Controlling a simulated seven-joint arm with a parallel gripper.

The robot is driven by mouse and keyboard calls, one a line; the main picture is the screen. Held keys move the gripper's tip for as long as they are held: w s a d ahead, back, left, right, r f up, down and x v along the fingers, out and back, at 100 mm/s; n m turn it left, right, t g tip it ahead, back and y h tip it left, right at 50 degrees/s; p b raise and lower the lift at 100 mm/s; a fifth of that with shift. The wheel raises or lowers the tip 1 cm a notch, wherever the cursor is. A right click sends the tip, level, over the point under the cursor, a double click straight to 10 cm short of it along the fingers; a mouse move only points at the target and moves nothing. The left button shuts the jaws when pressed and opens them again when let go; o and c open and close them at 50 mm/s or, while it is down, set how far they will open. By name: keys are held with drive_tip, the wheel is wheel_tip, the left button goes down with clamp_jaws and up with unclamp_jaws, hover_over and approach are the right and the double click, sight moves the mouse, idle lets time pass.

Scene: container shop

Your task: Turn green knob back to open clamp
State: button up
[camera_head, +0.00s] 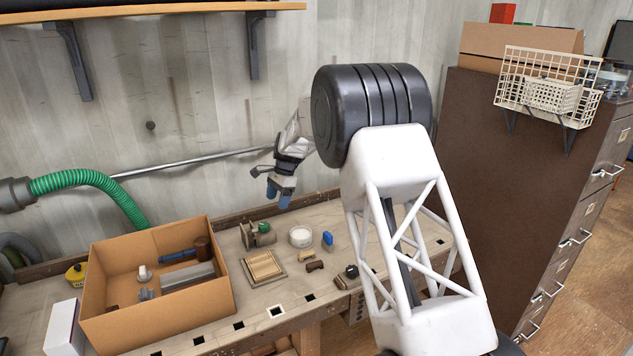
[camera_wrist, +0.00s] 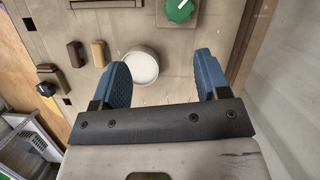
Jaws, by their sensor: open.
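The green knob (camera_head: 263,227) sits on a grey-brown clamp block (camera_head: 257,239) on the workbench, left of a round white dish. In the wrist view the green knob (camera_wrist: 180,9) is at the top edge, with a white pointer line on it, and its mount (camera_wrist: 178,24) is partly cut off. My gripper (camera_head: 280,196) has blue fingers and is above the bench, apart from the knob. In the wrist view my gripper (camera_wrist: 160,80) is open with nothing held. Whether the clamp's jaws are open cannot be told.
A white dish (camera_head: 300,237), a blue object (camera_head: 327,239) and a wooden tray (camera_head: 263,267) lie near the clamp. A cardboard box (camera_head: 158,275) with tools stands at left. A dark knob (camera_head: 351,271) is at the bench's front right. The wall is close behind.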

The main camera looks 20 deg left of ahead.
drive_tip(key=s+d+r+t+h, duration=0.2)
drive_tip(key=s+d+r, duration=0.3)
drive_tip(key=d+r, duration=0.7)
drive_tip(key=shift+s+d+t, duration=0.2)
drive_tip(key=shift+d+t, duration=0.6)
drive_tip(key=shift+d, duration=0.95)
drive_tip(key=shift+a+f, duration=0.1)
drive_tip(key=m+g+y, duration=0.1)
drive_tip(key=g+y, duration=0.2)
drive_tip(key=g, duration=0.1)
approach(264, 224)
drive_tip(key=shift+s+a+f, duration=0.25)
drive_tip(key=shift+s+f, duration=0.05)
drive_tip(key=shift+f, duration=0.3)
drive_tip(key=shift+f, duration=0.15)
drive_tip(key=shift+x, duration=3.75)
drive_tip(key=shift+c, duration=0.3)
